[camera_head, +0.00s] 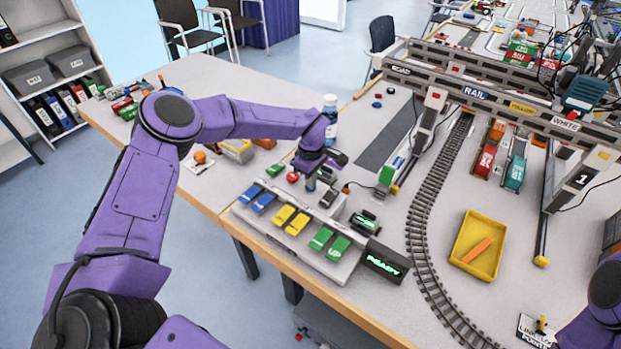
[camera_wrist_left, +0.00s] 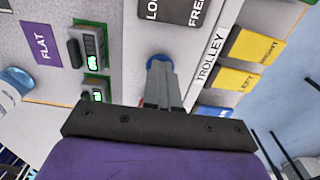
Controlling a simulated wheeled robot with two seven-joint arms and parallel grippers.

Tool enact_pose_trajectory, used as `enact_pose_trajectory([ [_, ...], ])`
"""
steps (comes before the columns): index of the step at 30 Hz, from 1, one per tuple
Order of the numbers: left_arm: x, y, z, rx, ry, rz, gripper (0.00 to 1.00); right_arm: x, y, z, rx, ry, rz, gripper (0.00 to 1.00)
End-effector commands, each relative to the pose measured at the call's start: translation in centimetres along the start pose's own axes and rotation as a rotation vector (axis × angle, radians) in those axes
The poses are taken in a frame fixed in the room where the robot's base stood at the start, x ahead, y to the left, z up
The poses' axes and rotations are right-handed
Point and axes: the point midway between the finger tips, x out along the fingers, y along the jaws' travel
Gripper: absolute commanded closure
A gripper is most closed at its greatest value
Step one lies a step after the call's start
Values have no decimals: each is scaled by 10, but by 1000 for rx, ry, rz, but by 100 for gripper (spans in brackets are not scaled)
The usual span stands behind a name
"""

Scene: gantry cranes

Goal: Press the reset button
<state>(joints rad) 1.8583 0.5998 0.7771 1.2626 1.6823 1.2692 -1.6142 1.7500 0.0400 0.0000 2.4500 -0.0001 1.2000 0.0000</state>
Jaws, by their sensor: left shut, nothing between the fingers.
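The control panel (camera_head: 262,219) lies near the table's front edge, with pairs of blue, yellow and green keys. My left gripper (camera_head: 311,184) points down over its back end, shut and empty. In the left wrist view my left gripper's fingertips (camera_wrist_left: 159,66) overlap a round blue button (camera_wrist_left: 157,58); whether they touch it I cannot tell. A red button (camera_head: 292,177) sits just left of the fingers in the head view. No reset label is readable. My right gripper is out of view; only part of that arm shows at the right edge.
A display reading READY (camera_head: 385,262) stands at the panel's near right end. A bottle (camera_head: 330,108) stands behind my left gripper. The curved track (camera_head: 425,200), a yellow tray (camera_head: 460,255) and the gantry crane (camera_head: 480,95) are to the right.

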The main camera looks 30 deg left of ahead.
Motion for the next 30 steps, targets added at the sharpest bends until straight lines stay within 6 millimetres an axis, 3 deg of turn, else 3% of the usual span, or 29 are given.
enact_pose_trajectory([
  [2,1,-8,1,2,0,-22,100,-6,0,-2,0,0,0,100],
  [8,-49,-6,3,0,1,-2,100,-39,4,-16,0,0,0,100],
  [10,-54,-4,2,-2,3,5,100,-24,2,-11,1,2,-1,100],
  [12,-72,-4,2,-2,4,7,100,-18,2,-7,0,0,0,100],
  [21,-133,-3,3,-1,3,7,100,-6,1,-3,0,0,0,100],
  [30,-145,-3,3,-2,3,6,100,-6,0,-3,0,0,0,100],
])
